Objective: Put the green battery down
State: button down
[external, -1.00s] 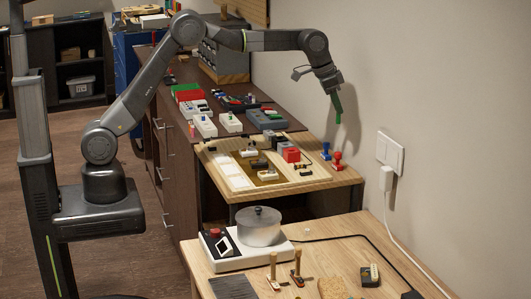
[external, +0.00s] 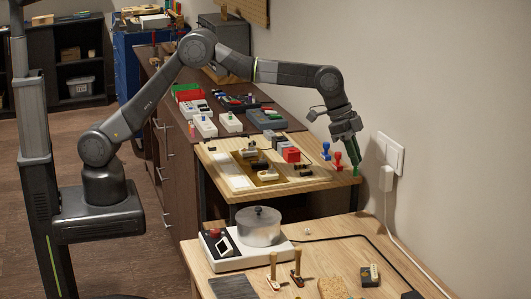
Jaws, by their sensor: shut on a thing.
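The green battery (external: 356,170) shows as a small green piece just below the fingertips of my gripper (external: 353,158). My gripper is shut on it and points down at the right end of the wooden board table, close to the wall. Most of the battery is hidden by the fingers. I cannot tell whether its lower end touches the wooden top (external: 318,184).
A red stamp-like piece (external: 338,161) stands just left of my gripper, with a blue one (external: 326,150) behind it. A white wall socket (external: 390,152) with a plug is close on the right. A lower table (external: 330,262) is in front.

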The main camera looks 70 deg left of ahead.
notch_tip(320, 180, down, 20)
jog(key=shift+f+p, duration=0.1)
jog(key=shift+p, duration=0.7)
jog(key=shift+f, duration=0.15)
jog(key=c, duration=1.5)
grip_release()
jog(key=shift+o, duration=0.2)
jog(key=b+v, duration=0.1)
jog(key=v, duration=1.1)
jog(key=shift+r+b, duration=0.2)
jog(key=shift+b, duration=0.15)
